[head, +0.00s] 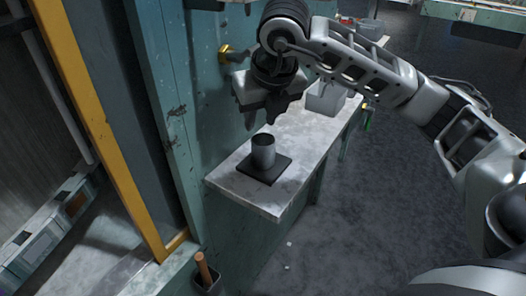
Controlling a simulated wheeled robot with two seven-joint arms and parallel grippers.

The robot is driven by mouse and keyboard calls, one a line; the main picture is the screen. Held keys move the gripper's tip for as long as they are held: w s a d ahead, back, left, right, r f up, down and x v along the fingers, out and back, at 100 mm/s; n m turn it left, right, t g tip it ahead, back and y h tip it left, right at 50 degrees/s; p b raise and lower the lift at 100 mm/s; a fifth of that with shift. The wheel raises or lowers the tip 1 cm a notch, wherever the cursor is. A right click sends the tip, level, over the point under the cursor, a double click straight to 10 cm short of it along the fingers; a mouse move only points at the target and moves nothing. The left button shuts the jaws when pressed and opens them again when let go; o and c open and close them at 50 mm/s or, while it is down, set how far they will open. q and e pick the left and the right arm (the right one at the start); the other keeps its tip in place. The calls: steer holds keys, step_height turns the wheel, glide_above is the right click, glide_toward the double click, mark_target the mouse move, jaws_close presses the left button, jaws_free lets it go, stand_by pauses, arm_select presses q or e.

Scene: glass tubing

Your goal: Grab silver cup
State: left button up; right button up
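The silver cup (263,152) stands upright on a dark square pad (264,169) near the front end of a pale stone-like counter (238,186). It is a grey metallic cylinder with a dark open top. My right gripper (272,121) hangs pointing down just above and slightly behind the cup in the picture, apart from it. Its fingers look dark and partly merge with the background, so their opening is unclear. My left gripper is not in view.
A grey box (325,97) stands on the counter behind my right gripper. A brass knob (228,53) sits on the teal wall. A yellow-framed opening is at left. A container with a brown handle (203,268) is below. Dark floor is open at right.

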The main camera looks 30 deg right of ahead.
mark_target(256, 138)
steer(key=p+x, duration=0.1)
steer(key=x, duration=0.7)
steer(key=shift+d, duration=0.1)
steer(key=shift+c, duration=0.2)
jaws_close()
